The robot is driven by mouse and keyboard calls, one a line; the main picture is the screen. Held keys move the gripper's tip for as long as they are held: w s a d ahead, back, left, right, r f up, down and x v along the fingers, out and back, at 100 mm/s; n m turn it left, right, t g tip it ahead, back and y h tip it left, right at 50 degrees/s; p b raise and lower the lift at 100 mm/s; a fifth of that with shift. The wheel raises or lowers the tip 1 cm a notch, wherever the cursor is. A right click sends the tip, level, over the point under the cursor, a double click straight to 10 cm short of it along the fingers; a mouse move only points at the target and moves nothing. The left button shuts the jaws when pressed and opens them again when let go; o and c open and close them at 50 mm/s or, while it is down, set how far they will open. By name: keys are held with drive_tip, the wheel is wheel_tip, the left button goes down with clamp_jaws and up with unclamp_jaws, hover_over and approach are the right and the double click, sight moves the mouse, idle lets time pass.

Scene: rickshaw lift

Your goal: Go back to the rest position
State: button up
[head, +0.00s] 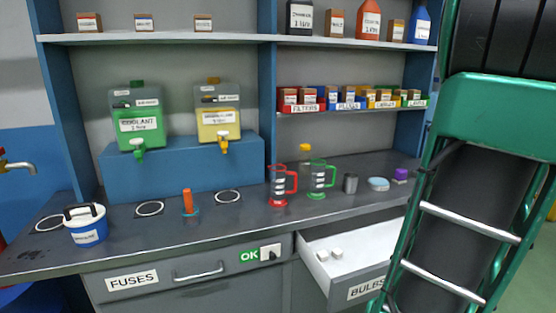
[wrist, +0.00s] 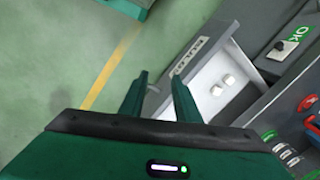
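My gripper (wrist: 157,92) shows in the wrist view as two dark green fingers spread apart, with nothing between them. It hangs over the green floor beside the open drawer labelled BULBS, which shows in the wrist view (wrist: 193,98) and the head view (head: 368,289). The fingertips are close to the drawer front in the picture; I cannot tell the distance. I cannot make out the fingertips in the head view.
The grey workbench (head: 110,245) holds a blue and white tub (head: 87,231), red (head: 279,188) and green (head: 319,181) jugs and a metal cup (head: 350,183). Green (head: 136,118) and yellow (head: 218,118) tanks stand behind. The drawer holds small white boxes (head: 330,254). Floor left of the drawer looks clear.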

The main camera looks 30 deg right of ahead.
drive_tip(key=w+a+n+g, duration=0.1)
drive_tip(key=a+n, duration=0.3)
drive_tip(key=a, duration=0.5)
drive_tip(key=w+a+r+n, duration=0.1)
drive_tip(key=a+n, duration=0.3)
drive_tip(key=a, duration=0.6)
drive_tip(key=shift+w+a+r+g+h, duration=0.2)
drive_tip(key=shift+w+g+h, duration=0.15)
drive_tip(key=shift+w, duration=0.55)
